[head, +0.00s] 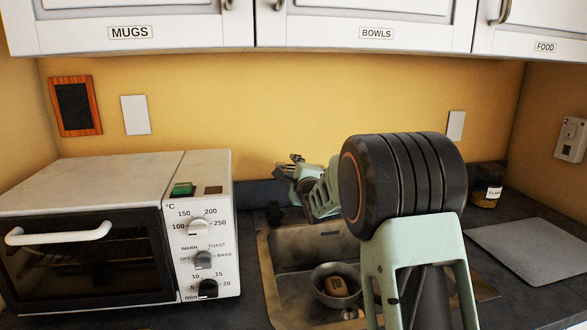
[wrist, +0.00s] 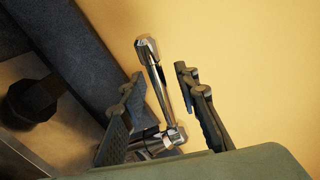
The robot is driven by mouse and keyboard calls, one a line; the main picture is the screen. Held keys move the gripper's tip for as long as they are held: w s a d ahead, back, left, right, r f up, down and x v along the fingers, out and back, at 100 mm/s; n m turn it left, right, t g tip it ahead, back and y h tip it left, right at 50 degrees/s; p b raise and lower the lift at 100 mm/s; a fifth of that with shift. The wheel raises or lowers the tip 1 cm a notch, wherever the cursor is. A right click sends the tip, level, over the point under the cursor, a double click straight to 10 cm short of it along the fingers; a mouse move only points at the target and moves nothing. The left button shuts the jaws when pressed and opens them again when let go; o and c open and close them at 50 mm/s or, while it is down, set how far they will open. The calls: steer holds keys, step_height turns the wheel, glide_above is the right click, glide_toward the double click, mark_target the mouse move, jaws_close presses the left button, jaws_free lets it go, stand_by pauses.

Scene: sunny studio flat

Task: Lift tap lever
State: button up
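In the wrist view a chrome lever (wrist: 158,85), a thin rod with a thicker end, stands between the two fingers of my gripper (wrist: 162,80). The fingers are apart, with gaps beside the upper rod. Contact near its chrome base (wrist: 172,138) is unclear, as the left finger and palm partly hide it. In the head view my gripper (head: 290,165) is behind the sink (head: 264,270), near the yellow wall. The tap lever cannot be made out there, and my arm hides part of the sink.
A white toaster oven (head: 213,180) stands on the left counter. A bowl (head: 318,292) holding a brown item (head: 338,286) sits in the sink. A grey board (head: 525,250) and a jar (head: 487,194) are at right. Cabinets (head: 365,20) hang above.

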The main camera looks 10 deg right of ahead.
steer(key=shift+c, duration=0.3)
jaws_close()
steer(key=shift+d+r+m+p, duration=0.15)
steer(key=shift+d+r+m, duration=0.2)
steer(key=shift+r+m, duration=0.5)
steer(key=shift+d+r+m+p, duration=0.15)
steer(key=shift+d+r+m, duration=0.3)
steer(key=shift+m, duration=0.6)
steer(key=shift+a+r, duration=0.1)
steer(key=shift+a, duration=0.05)
steer(key=shift+o, duration=0.3)
jaws_free()
